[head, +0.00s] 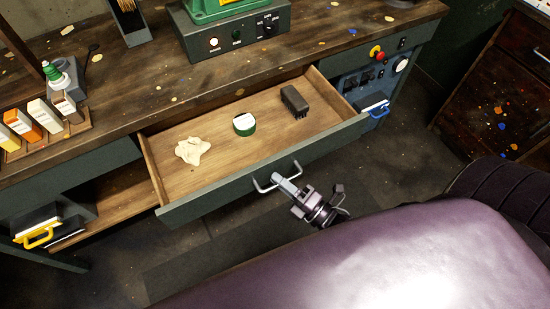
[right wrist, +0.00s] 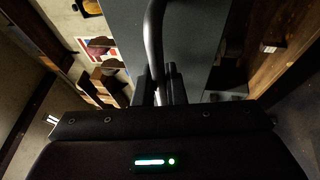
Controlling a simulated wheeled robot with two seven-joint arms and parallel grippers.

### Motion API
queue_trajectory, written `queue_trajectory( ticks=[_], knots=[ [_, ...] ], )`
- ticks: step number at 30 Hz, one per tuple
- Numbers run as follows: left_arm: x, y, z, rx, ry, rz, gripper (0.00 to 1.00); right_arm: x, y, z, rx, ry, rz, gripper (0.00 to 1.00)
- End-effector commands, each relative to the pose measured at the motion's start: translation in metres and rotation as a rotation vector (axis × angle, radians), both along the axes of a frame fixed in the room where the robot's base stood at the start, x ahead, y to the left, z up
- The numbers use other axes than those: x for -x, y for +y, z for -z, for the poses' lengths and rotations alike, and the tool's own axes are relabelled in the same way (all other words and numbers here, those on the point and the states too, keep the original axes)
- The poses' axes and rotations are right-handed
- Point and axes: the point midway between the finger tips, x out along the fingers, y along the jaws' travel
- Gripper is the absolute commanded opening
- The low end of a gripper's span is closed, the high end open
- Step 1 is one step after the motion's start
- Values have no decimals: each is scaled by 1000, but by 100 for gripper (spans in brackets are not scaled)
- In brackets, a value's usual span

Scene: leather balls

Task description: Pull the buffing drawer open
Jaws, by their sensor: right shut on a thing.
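The buffing drawer (head: 235,182) is pulled out from the workbench, and its wooden inside shows in the head view. It holds a crumpled cream cloth (head: 192,150), a round green tin (head: 244,124) and a dark brush (head: 294,101). A grey metal bar handle (head: 262,187) is on its front. My right gripper (head: 284,183) is shut on the handle. In the right wrist view the handle (right wrist: 153,40) runs up from between the fingers, against the dark drawer front (right wrist: 195,45). My left gripper is not in view.
A green machine on a control box (head: 235,35) and a rack of coloured blocks (head: 45,140) stand on the bench. The floor before the drawer is partly clear.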

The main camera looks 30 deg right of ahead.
Motion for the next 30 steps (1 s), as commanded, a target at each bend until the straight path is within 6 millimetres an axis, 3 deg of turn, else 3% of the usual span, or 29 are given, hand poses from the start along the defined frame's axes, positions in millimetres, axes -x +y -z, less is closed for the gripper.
queue_trajectory(
  ticks=[13,14,16,25,30],
  knots=[
    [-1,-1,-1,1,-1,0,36,5,0,1,0,1,0,0],
    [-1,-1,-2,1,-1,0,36,5,-1,1,0,1,0,12],
    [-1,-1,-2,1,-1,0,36,4,-1,1,0,1,0,19],
    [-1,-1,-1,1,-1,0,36,6,-1,1,0,1,0,19],
    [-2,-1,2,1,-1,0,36,26,-10,6,3,3,0,19]
  ],
)
